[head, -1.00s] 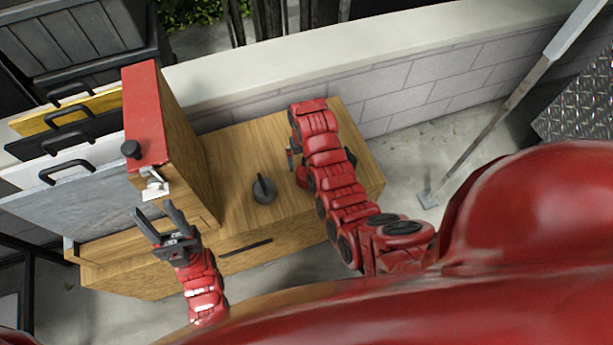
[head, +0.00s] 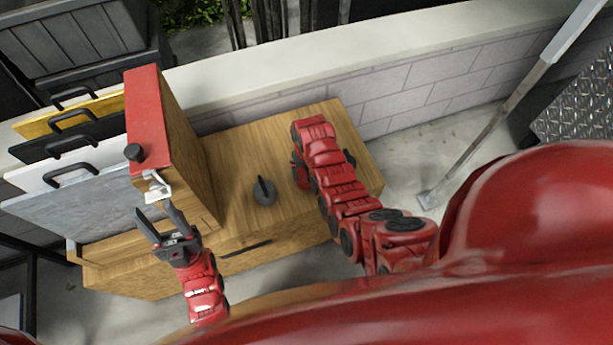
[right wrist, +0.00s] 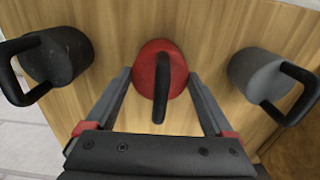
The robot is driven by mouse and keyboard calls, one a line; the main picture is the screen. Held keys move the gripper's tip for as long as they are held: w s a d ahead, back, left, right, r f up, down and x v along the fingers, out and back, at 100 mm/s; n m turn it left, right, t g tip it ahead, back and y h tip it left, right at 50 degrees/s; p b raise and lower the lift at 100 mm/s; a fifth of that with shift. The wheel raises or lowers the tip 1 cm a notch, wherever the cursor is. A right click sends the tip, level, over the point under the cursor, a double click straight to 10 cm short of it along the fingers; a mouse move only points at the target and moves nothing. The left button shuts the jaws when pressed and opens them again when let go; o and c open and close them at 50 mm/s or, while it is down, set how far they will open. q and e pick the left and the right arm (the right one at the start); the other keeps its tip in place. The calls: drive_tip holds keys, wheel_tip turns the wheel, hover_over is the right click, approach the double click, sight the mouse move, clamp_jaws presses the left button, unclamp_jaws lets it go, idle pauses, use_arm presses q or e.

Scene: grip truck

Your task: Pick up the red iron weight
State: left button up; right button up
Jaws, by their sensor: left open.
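The red iron weight (right wrist: 158,68) stands on the wooden cabinet top, with its dark handle toward the gripper in the right wrist view. My right gripper (right wrist: 160,80) is open, one finger on each side of the red weight, with visible gaps. In the head view my right arm covers most of the weight; only a red edge (head: 299,176) shows beside the arm, and the right fingers are hidden. My left gripper (head: 153,211) is open and empty in front of the tall wooden box.
A grey weight (head: 264,191) stands left of the red one, a black weight (right wrist: 58,56) on its other side. The tall red-topped box (head: 146,115) and upright handled boards (head: 75,200) stand at left. A low block wall (head: 400,95) runs behind the cabinet.

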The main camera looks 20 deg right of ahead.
clamp_jaws()
drive_tip(key=shift+w+r, duration=0.1)
drive_tip(key=shift+r, duration=0.05)
idle(0.4)
drive_tip(key=shift+r, duration=0.75)
drive_tip(key=shift+w+r+b, duration=0.1)
drive_tip(key=shift+r+b, duration=0.3)
drive_tip(key=shift+r, duration=0.55)
drive_tip(key=s+a, duration=0.3)
drive_tip(key=s, duration=0.4)
drive_tip(key=s+a+r+p, duration=0.1)
drive_tip(key=s+a, duration=0.3)
drive_tip(key=s, duration=0.3)
drive_tip(key=shift+s+a+r, duration=0.2)
drive_tip(key=shift+a, duration=0.1)
drive_tip(key=shift+w, duration=0.1)
